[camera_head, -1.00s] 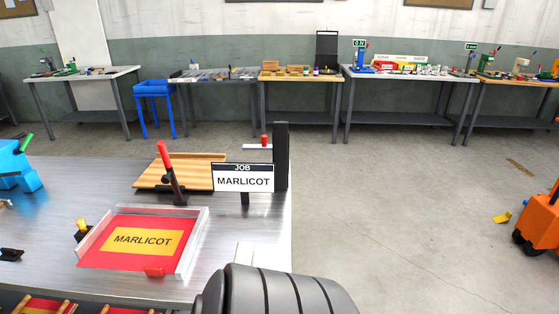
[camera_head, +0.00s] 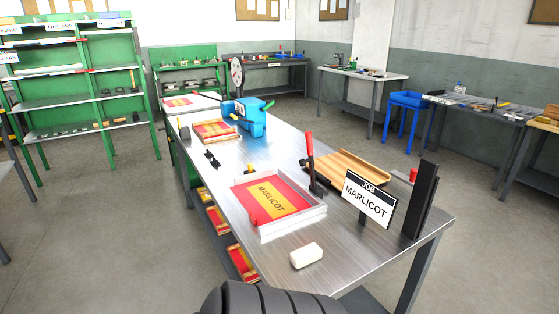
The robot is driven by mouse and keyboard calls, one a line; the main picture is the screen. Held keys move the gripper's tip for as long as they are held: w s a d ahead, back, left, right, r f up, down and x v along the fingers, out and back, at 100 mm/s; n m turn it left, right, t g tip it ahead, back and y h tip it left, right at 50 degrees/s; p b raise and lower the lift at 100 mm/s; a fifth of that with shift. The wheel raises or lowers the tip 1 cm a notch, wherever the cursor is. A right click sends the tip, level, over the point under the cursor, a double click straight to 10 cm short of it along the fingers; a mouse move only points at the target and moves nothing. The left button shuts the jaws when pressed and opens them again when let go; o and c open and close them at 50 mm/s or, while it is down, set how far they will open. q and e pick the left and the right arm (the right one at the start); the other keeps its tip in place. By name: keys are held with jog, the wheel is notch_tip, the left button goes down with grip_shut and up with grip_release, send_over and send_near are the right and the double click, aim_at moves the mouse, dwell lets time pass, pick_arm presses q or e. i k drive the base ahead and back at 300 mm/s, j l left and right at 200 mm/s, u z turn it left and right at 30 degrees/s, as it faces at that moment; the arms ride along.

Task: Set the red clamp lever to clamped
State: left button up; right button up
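The tray holds a red and yellow MARLICOT sheet (camera_head: 272,198), lying flat on the metal table. A dark ribbed part of my own body shows at the bottom edge. Neither gripper is in view.
The metal table (camera_head: 345,255) also bears a white block (camera_head: 306,255), a JOB MARLICOT sign (camera_head: 369,199), a black upright (camera_head: 421,200), a wooden ribbed board (camera_head: 350,170) and a blue machine (camera_head: 250,118). Grey floor (camera_head: 90,225) is open at left.

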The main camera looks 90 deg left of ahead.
aim_at(302, 162)
jog(key=i+j+u, duration=0.15)
jog(key=u, duration=0.3)
jog(key=i+j+u, duration=0.1)
jog(key=u, duration=0.35)
jog(key=i+u, duration=0.25)
jog(key=u, duration=0.2)
jog(key=i+u, duration=0.15)
jog(key=u, duration=0.3)
jog(key=i+l+u, duration=0.15)
jog(key=u, duration=0.3)
jog(key=i+l+u, duration=0.15)
jog(key=u, duration=0.3)
jog(key=i+l+u, duration=0.15)
jog(key=u, duration=0.15)
jog(key=i+l+u, duration=0.2)
jog(key=u, duration=0.15)
jog(key=i, duration=0.1)
